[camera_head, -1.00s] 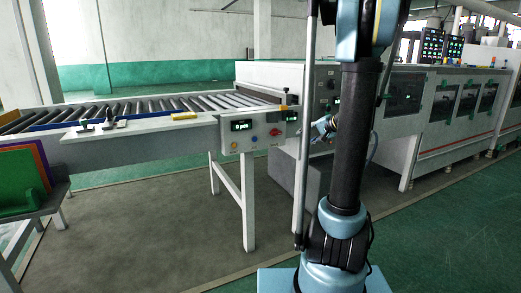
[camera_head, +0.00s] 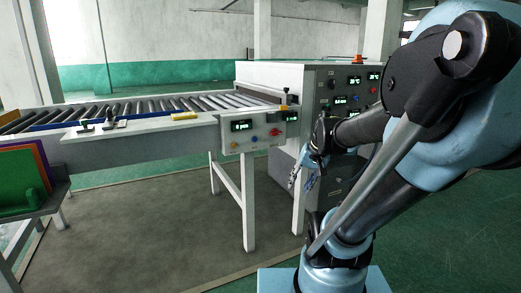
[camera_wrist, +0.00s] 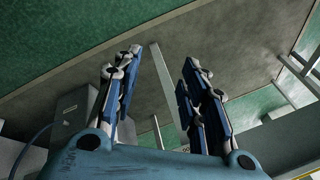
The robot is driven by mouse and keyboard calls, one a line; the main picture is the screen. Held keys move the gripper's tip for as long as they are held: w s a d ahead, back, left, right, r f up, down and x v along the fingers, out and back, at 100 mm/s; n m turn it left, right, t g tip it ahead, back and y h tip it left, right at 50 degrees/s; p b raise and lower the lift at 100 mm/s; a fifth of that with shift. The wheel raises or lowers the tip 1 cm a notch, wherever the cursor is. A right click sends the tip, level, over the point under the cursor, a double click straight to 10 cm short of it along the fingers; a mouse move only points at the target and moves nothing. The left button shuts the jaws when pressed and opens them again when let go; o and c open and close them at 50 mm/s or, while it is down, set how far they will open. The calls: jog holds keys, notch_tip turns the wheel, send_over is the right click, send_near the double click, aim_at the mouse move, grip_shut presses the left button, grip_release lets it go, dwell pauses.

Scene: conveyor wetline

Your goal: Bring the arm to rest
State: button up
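My gripper (camera_head: 302,180) hangs in front of the machine's right-hand control cabinet in the head view, low and beside the conveyor's near leg. In the wrist view my gripper (camera_wrist: 160,85) has its two blue fingers spread apart with nothing between them. It is open and empty. My arm is folded across the right side of the head view and hides much of the machinery behind it.
A roller conveyor (camera_head: 150,136) runs from the left into a white machine housing (camera_head: 268,76). A control panel (camera_head: 258,130) sits on its near end. A yellow object (camera_head: 184,116) lies on the ledge. Coloured boards (camera_head: 25,182) stand at far left. The floor (camera_head: 150,230) in front is clear.

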jog(key=s+d+f+n+h, duration=0.1)
jog(key=s+d+f, duration=0.1)
jog(key=s, duration=0.3)
jog(key=s+d+f+g+h, duration=0.1)
jog(key=s+d+f+h, duration=0.1)
jog(key=s, duration=0.3)
jog(key=shift+s+d+f+n, duration=0.3)
jog(key=shift+d+f+n, duration=0.15)
jog(key=shift+f, duration=0.45)
jog(key=shift+w+f, duration=0.2)
jog(key=shift+w, duration=0.2)
